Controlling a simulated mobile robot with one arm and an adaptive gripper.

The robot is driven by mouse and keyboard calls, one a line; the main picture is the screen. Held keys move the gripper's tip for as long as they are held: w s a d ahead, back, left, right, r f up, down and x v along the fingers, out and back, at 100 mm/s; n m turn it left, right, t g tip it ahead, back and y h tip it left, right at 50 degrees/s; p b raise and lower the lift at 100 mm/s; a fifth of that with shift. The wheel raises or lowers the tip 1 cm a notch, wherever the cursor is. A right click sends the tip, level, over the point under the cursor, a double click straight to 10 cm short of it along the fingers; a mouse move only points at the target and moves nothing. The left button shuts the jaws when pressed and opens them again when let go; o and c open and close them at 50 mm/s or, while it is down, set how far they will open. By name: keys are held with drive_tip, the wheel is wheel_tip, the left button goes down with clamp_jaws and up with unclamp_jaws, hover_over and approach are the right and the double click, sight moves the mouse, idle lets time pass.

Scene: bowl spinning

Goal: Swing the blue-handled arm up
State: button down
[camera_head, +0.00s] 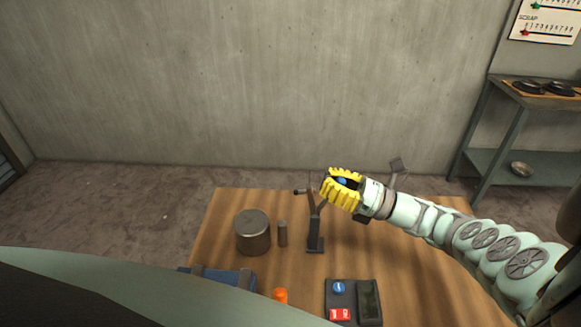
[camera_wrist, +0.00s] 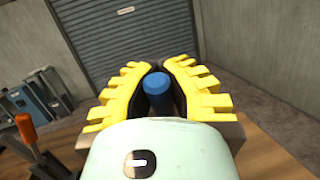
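A dark metal stand (camera_head: 315,230) rises from the wooden table. An arm slants from it up and right toward my gripper. The blue handle (camera_head: 342,181) shows between the yellow fingers of my gripper (camera_head: 328,188), above the table. In the wrist view, the blue handle (camera_wrist: 157,88) stands between the fingers of my gripper (camera_wrist: 161,66). The dark inner pads lie close against its sides, and the fingers appear shut on it. The fingers hide the lower part of the handle and where it joins the arm.
A metal pot (camera_head: 253,232) and small grey cylinder (camera_head: 283,233) stand left of the stand. An orange handle (camera_head: 281,295), blue box (camera_head: 222,277) and control panel (camera_head: 353,303) are near the front. The wooden table (camera_head: 415,285) is bare at right. A shelf (camera_head: 515,167) stands beyond.

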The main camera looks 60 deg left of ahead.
drive_tip(key=c, duration=1.7)
unclamp_jaws()
drive_tip(key=shift+w+d+f+m+t, duration=0.3)
drive_tip(key=shift+w+f+t, duration=0.1)
drive_tip(key=shift+w+f, duration=0.2)
drive_tip(key=o, duration=0.3)
drive_tip(key=shift+d, duration=0.4)
drive_tip(key=o, duration=0.5)
drive_tip(key=shift+s+a+r, duration=0.2)
drive_tip(key=shift+s, duration=0.05)
drive_tip(key=shift+o, duration=0.2)
drive_tip(key=v, duration=0.7)
drive_tip(key=shift+w+d, duration=0.15)
drive_tip(key=shift+f, duration=0.1)
